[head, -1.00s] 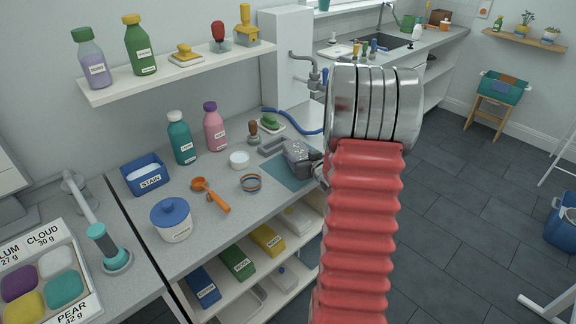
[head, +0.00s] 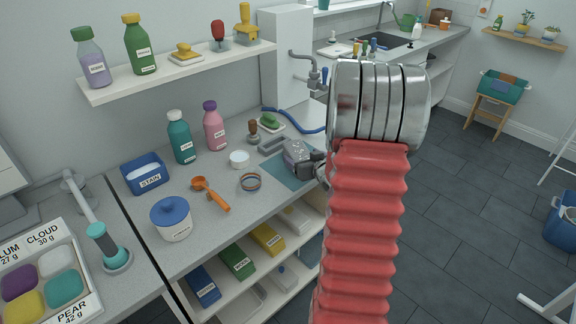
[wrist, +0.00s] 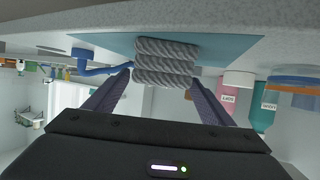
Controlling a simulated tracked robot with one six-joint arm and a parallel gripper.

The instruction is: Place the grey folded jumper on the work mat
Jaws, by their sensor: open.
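The grey folded jumper (head: 297,152), a knitted block, lies on the teal work mat (head: 284,172) towards the mat's far side. In the wrist view the jumper (wrist: 166,62) rests against the mat (wrist: 225,46), and the picture is upside down. My gripper (wrist: 160,84) is open, with a finger on either side of the jumper's near end and gaps beside it. In the head view my gripper (head: 319,162) is small and partly hidden behind my red arm, which also covers the mat's right side.
A blue hose (head: 300,124) runs behind. Shelves lie below the bench.

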